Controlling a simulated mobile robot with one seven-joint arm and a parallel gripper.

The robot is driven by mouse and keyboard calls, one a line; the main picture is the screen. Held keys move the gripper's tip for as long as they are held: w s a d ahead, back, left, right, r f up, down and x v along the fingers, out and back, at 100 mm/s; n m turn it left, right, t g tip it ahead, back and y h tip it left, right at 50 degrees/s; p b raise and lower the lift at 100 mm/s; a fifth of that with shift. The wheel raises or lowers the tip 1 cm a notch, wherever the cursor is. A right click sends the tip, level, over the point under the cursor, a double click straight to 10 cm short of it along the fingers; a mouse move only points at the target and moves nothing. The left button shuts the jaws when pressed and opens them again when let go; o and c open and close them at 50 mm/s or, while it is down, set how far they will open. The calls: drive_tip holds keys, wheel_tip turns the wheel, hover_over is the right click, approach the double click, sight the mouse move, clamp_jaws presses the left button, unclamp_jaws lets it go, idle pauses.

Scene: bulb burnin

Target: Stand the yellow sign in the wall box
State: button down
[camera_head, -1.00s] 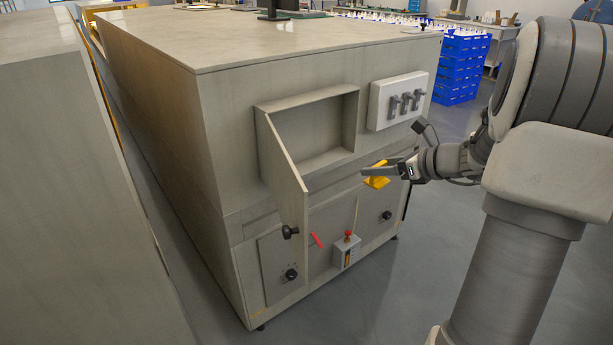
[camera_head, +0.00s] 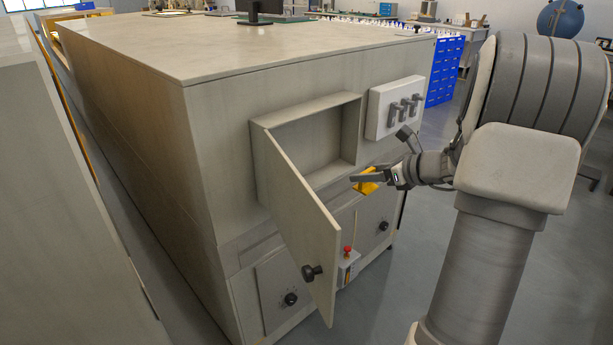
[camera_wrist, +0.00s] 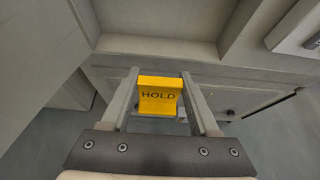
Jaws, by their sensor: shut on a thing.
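The yellow sign (camera_head: 367,186) is held between the fingers of my gripper (camera_head: 368,178), in front of the bench face and just below and right of the wall box. In the wrist view the sign (camera_wrist: 159,95) reads HOLD and sits between both fingertips of my gripper (camera_wrist: 159,88). The wall box (camera_head: 312,140) is an open, shallow recess that looks empty in the head view. Its door (camera_head: 298,225) with a black knob is swung out to the left.
A white panel with several grey levers (camera_head: 396,106) is just right of the box. A small control box with a red button (camera_head: 347,264) is on the lower front, partly behind the door. Blue crates (camera_head: 444,70) stand behind. The floor in front is clear.

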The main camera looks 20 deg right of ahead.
drive_tip(key=b, duration=0.2)
hover_over(303, 169)
drive_tip(key=s+d, duration=0.1)
drive_tip(key=s, duration=0.3)
drive_tip(key=shift+w+d, duration=0.15)
drive_tip(key=shift+w+f+b, duration=0.15)
drive_tip(key=shift+f+b, duration=0.25)
drive_tip(key=shift+f, duration=0.3)
wheel_tip(303, 169, down, 6)
drive_tip(key=b, duration=0.3)
drive_tip(key=shift+r, duration=0.1)
drive_tip(key=shift+w, duration=0.1)
drive_tip(key=shift+r, duration=0.1)
drive_tip(key=shift+c, duration=0.6)
unclamp_jaws()
